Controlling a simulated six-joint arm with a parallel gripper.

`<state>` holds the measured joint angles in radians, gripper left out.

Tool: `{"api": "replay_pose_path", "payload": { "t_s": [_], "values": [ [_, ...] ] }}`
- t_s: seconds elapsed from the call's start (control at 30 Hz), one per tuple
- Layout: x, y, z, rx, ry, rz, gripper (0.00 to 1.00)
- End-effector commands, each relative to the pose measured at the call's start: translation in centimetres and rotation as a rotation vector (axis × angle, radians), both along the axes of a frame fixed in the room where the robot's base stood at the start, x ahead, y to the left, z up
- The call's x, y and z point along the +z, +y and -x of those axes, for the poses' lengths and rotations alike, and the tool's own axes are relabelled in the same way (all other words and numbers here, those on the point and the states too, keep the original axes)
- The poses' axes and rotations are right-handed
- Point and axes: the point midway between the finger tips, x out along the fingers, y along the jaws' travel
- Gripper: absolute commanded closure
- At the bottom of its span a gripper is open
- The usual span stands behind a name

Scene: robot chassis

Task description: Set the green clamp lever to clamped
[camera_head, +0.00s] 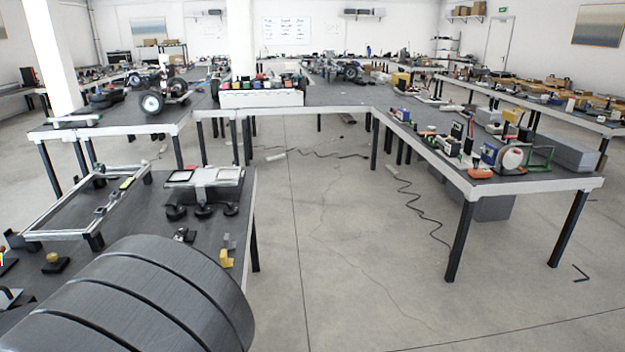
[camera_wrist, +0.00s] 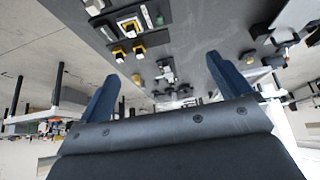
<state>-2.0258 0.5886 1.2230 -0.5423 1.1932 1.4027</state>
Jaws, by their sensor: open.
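I cannot make out a green clamp lever for certain. In the head view a small yellow-green piece (camera_head: 127,183) sits on the right rail of the pale metal frame (camera_head: 60,235) on the near left bench. In the wrist view a tiny green spot (camera_wrist: 160,20) shows beside a white-and-yellow fixture (camera_wrist: 128,25) on a dark surface. Its shape is too small to read. My gripper (camera_wrist: 162,67) shows in the wrist view as two blue fingers spread wide apart, with nothing between them. The gripper is not clearly visible in the head view.
A large dark ribbed cylinder (camera_head: 150,295) fills the lower left. Open floor (camera_head: 330,240) lies to the right.

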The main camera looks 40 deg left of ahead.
Motion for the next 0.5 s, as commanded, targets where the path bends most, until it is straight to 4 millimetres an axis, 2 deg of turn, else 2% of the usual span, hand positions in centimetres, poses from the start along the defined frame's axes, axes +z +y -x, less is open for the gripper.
{"api": "replay_pose_path", "payload": {
  "t_s": [0.03,0.33,0.47,0.5],
  "values": [
    [0.0,0.0,0.0,0.0,0.0,0.0,0.16],
    [-0.2,0.0,0.0,0.007,-0.003,0.0,0.75],
    [-1.7,0.3,-0.4,0.091,-0.05,0.01,1.0],
    [-2.6,0.5,-0.6,0.144,-0.076,0.015,1.0]
  ]
}}
